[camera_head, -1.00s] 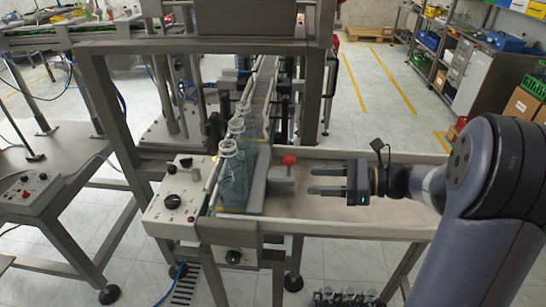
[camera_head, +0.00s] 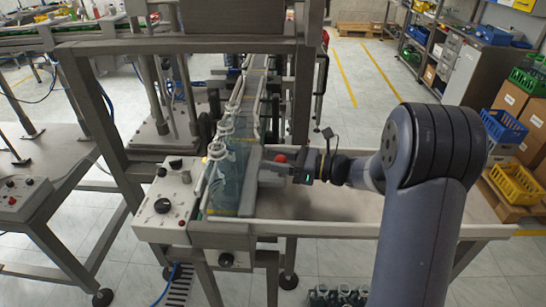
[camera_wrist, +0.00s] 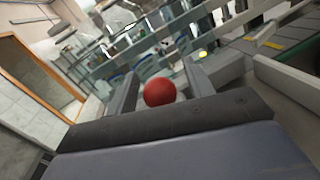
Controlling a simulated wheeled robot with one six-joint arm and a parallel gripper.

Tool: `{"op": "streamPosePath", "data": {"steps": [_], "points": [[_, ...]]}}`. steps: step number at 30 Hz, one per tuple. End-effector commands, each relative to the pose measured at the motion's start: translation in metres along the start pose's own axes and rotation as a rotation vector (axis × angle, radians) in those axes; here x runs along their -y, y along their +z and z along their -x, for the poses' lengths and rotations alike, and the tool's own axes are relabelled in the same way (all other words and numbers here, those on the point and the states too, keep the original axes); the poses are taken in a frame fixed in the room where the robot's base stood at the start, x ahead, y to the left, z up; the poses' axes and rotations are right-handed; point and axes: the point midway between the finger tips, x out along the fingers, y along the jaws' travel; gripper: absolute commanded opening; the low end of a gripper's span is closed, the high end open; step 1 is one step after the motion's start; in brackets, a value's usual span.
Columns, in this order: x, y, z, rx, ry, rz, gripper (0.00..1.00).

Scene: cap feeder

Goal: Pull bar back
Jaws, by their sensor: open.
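The bar (camera_head: 248,180) is a grey block along the right side of the conveyor, with a red ball knob (camera_head: 281,158) on its short arm. In the wrist view the red knob (camera_wrist: 159,92) sits between the two finger pads, with gaps visible on both sides. My gripper (camera_head: 284,166) is open and reaches in from the right at the knob, its fingers on either side of it. In the wrist view my gripper (camera_wrist: 160,88) shows both fingers spread. The head view partly hides the fingertips around the knob.
Clear bottles (camera_head: 217,160) stand in line on the conveyor left of the bar. A control box (camera_head: 165,205) with dials is at the left. The metal tray (camera_head: 330,205) right of the bar is bare. A frame post (camera_head: 302,85) rises behind my gripper.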

Motion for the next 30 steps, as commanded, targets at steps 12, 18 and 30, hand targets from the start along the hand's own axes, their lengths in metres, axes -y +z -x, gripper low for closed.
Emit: {"op": "streamPosePath", "data": {"steps": [12,18,30], "points": [[-0.0001,-0.0002,-0.0052,0.000,0.000,0.000,0.45],[-0.0001,-0.0003,-0.0050,0.000,0.000,0.000,0.29],[-0.0002,-0.0002,-0.0050,0.000,0.000,0.000,0.00]]}}
